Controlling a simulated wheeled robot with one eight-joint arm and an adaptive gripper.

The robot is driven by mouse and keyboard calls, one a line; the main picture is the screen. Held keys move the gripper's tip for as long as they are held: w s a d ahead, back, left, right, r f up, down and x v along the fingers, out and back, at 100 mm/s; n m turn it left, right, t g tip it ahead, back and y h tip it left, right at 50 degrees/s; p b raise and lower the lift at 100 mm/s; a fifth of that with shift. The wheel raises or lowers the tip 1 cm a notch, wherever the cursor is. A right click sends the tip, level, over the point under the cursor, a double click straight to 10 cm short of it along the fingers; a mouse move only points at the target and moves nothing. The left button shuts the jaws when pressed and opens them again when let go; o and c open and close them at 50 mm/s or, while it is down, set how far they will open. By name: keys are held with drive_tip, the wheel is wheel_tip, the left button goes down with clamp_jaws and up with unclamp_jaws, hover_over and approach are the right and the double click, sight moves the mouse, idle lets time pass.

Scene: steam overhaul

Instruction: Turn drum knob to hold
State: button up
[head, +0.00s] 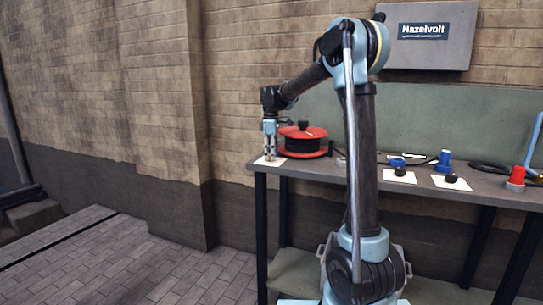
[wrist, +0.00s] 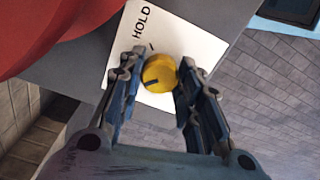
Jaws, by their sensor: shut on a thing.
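The yellow drum knob (wrist: 159,72) sits on a white card (wrist: 196,44) printed HOLD, with a short tick beside the word. The knob's dark line lies on its lower-left side and does not line up with the tick. My gripper (wrist: 161,66) has one finger on each side of the knob and is shut on it. In the head view my gripper (head: 270,152) points down at the white card (head: 262,162) on the bench's left end; the knob is hidden there. The red and black drum (head: 303,133) stands just right of it.
The bench (head: 320,169) runs to the right along a brick wall. Blue fittings (head: 445,158), dark knobs on white cards and a red-topped part (head: 516,176) stand farther right. A Hazelvolt box (head: 425,48) hangs above. The paved floor at left is open.

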drive_tip(key=shift+w+m, duration=0.1)
drive_tip(key=shift+m, duration=0.3)
drive_tip(key=m, duration=1.3)
drive_tip(key=shift+m, duration=2)
drive_tip(key=o, duration=1.1)
drive_tip(key=shift+r, duration=0.1)
